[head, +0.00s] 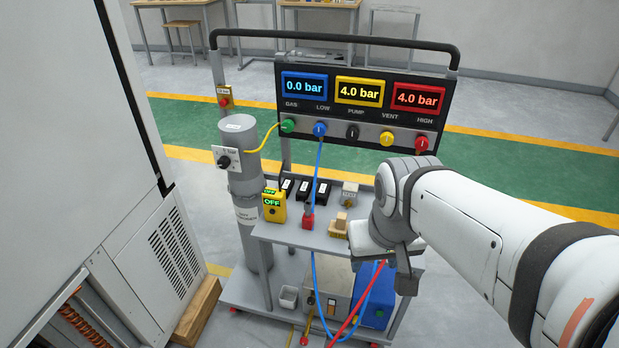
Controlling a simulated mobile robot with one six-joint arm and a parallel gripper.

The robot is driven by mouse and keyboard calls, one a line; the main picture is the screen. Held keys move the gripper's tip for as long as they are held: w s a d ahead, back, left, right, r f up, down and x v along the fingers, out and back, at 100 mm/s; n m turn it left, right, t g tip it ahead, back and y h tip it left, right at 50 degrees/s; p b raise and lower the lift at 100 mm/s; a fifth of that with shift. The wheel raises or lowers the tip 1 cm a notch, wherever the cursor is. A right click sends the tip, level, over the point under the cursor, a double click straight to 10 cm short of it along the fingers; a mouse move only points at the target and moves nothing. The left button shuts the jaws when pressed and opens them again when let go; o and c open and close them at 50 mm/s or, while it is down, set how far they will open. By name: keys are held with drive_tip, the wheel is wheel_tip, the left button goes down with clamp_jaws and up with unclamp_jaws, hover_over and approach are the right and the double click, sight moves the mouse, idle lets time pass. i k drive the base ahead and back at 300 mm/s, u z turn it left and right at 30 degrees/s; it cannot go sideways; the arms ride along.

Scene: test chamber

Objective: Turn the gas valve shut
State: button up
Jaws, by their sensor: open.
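The knob's setting is too small to read. My gripper (398,277) is to the right of and below the knob, by the cart's right edge, and touches no knob. It is open; my wrist partly hides it.
Blue (320,129), black (352,132), yellow (386,137) and red (421,142) knobs share the row. Displays read 0.0, 4.0 and 4.0 bar. A yellow box (274,207) showing OFF stands on the cart shelf. A white cabinet (90,130) fills the left.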

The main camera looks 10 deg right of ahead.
sight(288, 126)
drive_tip(key=z, duration=1)
drive_tip(key=k, duration=1.2)
drive_tip(key=u, duration=0.9)
drive_tip(key=i, duration=1)
